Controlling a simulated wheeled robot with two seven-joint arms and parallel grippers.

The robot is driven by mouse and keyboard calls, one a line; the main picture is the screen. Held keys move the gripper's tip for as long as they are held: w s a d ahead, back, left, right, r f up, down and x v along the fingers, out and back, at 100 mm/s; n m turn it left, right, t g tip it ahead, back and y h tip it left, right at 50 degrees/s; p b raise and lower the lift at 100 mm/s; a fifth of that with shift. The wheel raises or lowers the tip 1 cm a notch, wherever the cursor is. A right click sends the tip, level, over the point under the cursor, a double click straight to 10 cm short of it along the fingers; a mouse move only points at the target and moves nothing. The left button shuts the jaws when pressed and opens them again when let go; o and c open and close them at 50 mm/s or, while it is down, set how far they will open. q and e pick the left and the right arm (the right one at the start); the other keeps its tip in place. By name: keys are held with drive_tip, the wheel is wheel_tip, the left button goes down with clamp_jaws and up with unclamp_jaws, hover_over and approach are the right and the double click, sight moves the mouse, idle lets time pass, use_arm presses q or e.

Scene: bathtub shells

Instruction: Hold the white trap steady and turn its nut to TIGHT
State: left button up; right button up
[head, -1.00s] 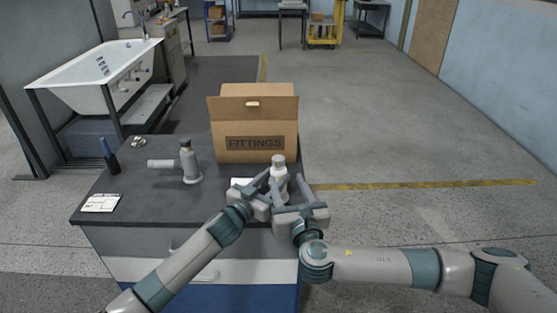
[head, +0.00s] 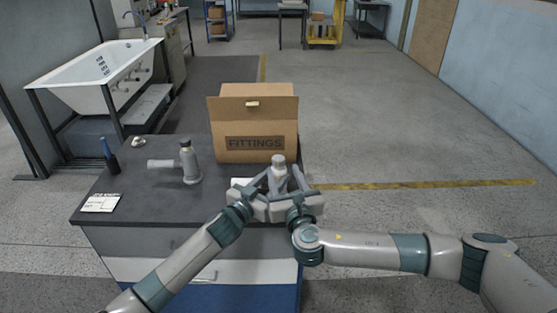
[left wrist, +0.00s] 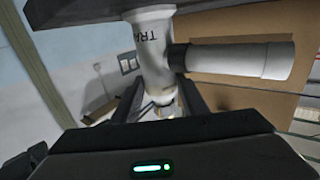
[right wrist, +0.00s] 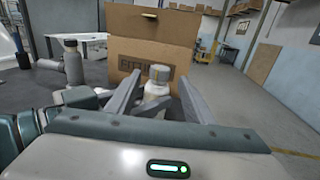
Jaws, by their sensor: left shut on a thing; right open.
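The white trap (head: 279,171) stands upright near the front right of the bench, with its light grey nut (head: 279,159) on top. My left gripper (head: 262,189) is shut on the trap's body from the left. In the left wrist view the trap (left wrist: 153,45) appears upside down, with lettering and a side pipe (left wrist: 240,60). In the right wrist view the nut (right wrist: 159,73) rises between the spread fingers of my right gripper (right wrist: 160,94), which is open with a finger on each side of the trap. The fingers hide its lower part. No TIGHT mark is legible.
A cardboard FITTINGS box (head: 255,125) stands just behind the trap. The right bench edge is close.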

sight(280, 164)
drive_tip(key=w, duration=0.3)
drive_tip(key=w+a, duration=0.1)
drive_tip(key=w, duration=0.3)
drive_tip(key=shift+w+a, duration=0.1)
drive_tip(key=shift+a, duration=0.1)
drive_tip(key=c, duration=1.1)
